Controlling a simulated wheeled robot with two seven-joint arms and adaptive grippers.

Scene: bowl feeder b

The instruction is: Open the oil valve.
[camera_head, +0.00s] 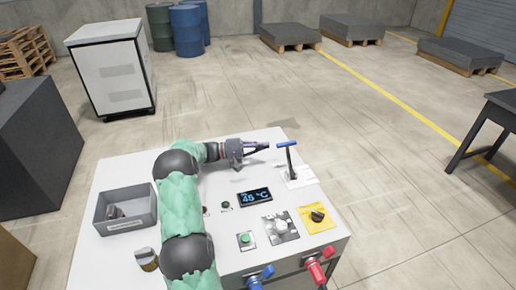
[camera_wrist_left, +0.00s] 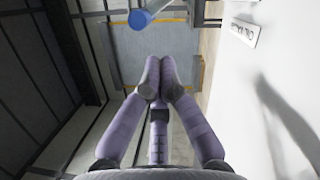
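A lever with a blue crossbar handle (camera_head: 287,143) on a dark stem stands up from a white plate (camera_head: 299,178) at the table's right back edge. It looks like the oil valve; a small label (camera_wrist_left: 239,32) in the left wrist view is too small to read surely. My left gripper (camera_head: 269,146) is just left of the blue handle, apart from it, with its fingers pointing at it. In the left wrist view the fingertips (camera_wrist_left: 160,72) meet with nothing between them, and the blue handle end (camera_wrist_left: 140,19) is beyond them. My right gripper is not in view.
The white table (camera_head: 120,178) carries a grey bin (camera_head: 126,222), a 45 °C display (camera_head: 256,197), a green button (camera_head: 246,239) and a black knob on a yellow plate (camera_head: 317,217). Blue (camera_head: 258,276) and red (camera_head: 318,268) handles stick out at the front.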

